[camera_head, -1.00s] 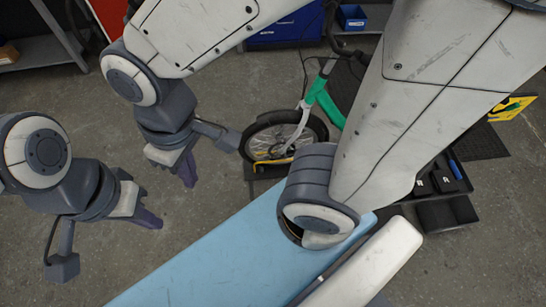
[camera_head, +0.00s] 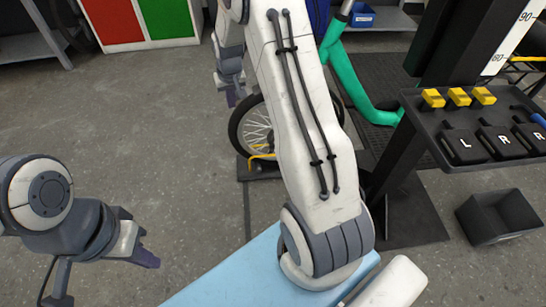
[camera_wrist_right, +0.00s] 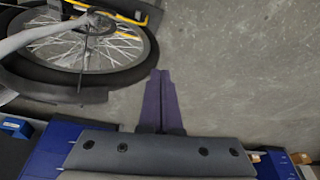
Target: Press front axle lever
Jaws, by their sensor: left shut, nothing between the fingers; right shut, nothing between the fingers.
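The bike's front wheel (camera_head: 240,131), with a black tyre and thin spokes, stands partly behind my right arm in the head view. In the right wrist view the wheel (camera_wrist_right: 125,66) fills the upper left, with a dark hub (camera_wrist_right: 92,22). I cannot clearly pick out the axle lever there. My right gripper (camera_head: 235,98), with purple fingers, is beside the wheel's upper left in the head view. In the wrist view the right gripper (camera_wrist_right: 160,72) is shut, empty and apart from the tyre. My left gripper (camera_head: 152,260) is shut and empty over the floor at left.
A green frame tube (camera_head: 350,85) rises behind my right arm. A black tool tray (camera_head: 470,160) on a stand is at the right, with a black bin (camera_head: 498,216) below it. A red and green cabinet (camera_head: 170,20) stands at the back. Floor left of the wheel is clear.

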